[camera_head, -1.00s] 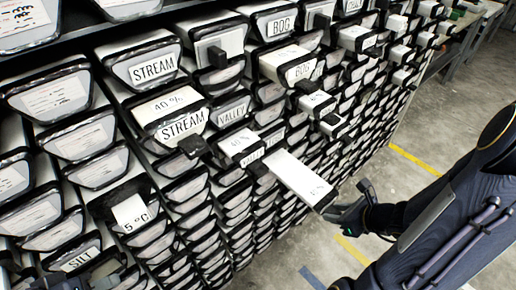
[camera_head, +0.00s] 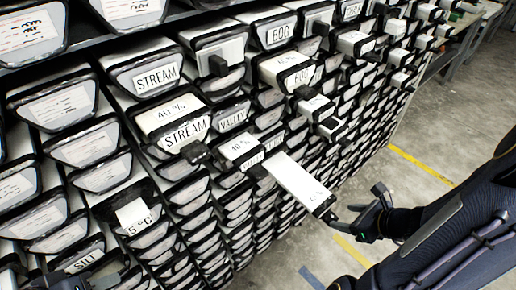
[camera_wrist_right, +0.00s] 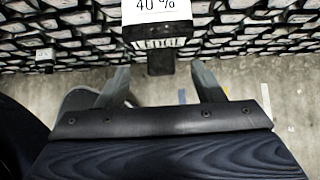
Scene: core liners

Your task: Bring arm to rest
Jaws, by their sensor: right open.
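My right gripper (camera_head: 357,207) is open and empty beside the rack, just right of the front end of a long white core liner (camera_head: 300,180) that sticks out of it. In the right wrist view the two fingers of my right gripper (camera_wrist_right: 160,70) stand apart with nothing held between them. A liner labelled 40 % (camera_wrist_right: 158,9) shows ahead of them, above a dark block. My left gripper (camera_head: 98,280) shows only partly as dark shapes at the bottom left, by the SILT label; its jaw state is unclear.
The rack of labelled liners fills the left and middle. Liners marked STREAM (camera_head: 187,132), BOG (camera_head: 298,76) and 5 °C (camera_head: 138,215) protrude from it. Bare concrete floor (camera_head: 420,130) with yellow tape lies at right. A table (camera_head: 478,35) stands at the far right back.

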